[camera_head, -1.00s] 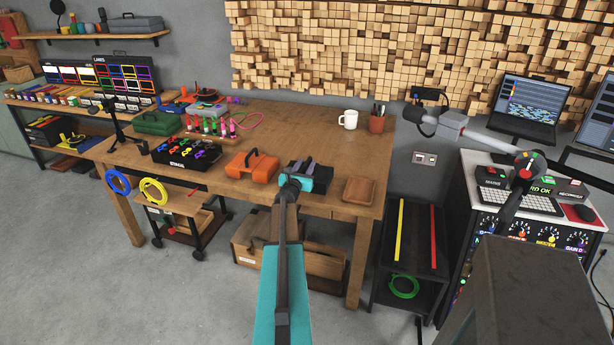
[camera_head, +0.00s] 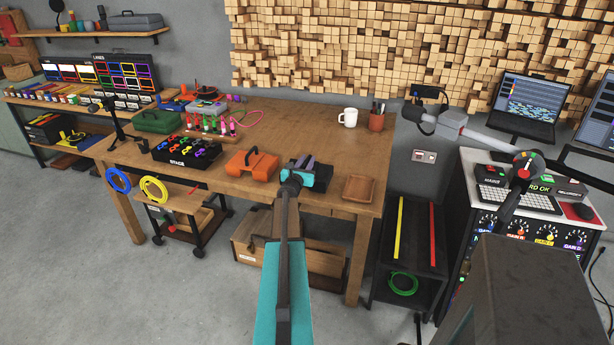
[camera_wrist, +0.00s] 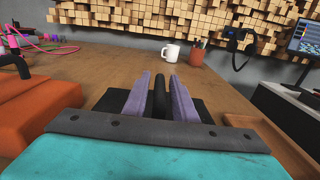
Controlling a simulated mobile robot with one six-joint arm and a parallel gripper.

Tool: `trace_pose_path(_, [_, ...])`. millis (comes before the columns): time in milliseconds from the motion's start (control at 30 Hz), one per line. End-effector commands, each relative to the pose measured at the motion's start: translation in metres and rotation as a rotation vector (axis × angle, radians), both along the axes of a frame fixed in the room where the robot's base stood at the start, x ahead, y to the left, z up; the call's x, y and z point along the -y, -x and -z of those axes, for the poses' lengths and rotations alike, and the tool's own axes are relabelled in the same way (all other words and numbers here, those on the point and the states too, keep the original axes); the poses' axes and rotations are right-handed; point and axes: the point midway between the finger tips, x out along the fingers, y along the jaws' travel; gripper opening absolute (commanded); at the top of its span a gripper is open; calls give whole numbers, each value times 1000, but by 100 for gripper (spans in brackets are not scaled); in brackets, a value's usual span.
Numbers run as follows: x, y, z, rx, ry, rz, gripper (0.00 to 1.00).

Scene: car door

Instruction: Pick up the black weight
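The black weight (camera_wrist: 160,98) is on the wooden workbench (camera_head: 270,120), in front of my gripper. In the wrist view its dark upright bar stands between the two purple fingers of my gripper (camera_wrist: 160,88). Dark flat parts of it show on both outer sides of the fingers. The fingers are very close to the bar; I cannot tell whether they press on it. In the head view my gripper (camera_head: 303,164) is over the bench's front part and mostly hides the weight.
An orange case (camera_head: 251,164) stands close on the left and a wooden tray (camera_head: 358,189) on the right. A white mug (camera_head: 348,117) and a pen cup (camera_head: 377,120) are farther back. The bench top behind the weight is largely clear.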

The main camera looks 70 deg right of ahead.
Motion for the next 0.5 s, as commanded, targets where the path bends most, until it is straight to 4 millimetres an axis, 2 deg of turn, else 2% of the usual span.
trace_pose_path(33, [0, 0, 0, 0, 0, 0, 15])
trace_pose_path(133, [0, 0, 0, 0, 0, 0, 0])
trace_pose_path(500, [0, 0, 0, 0, 0, 0, 0])
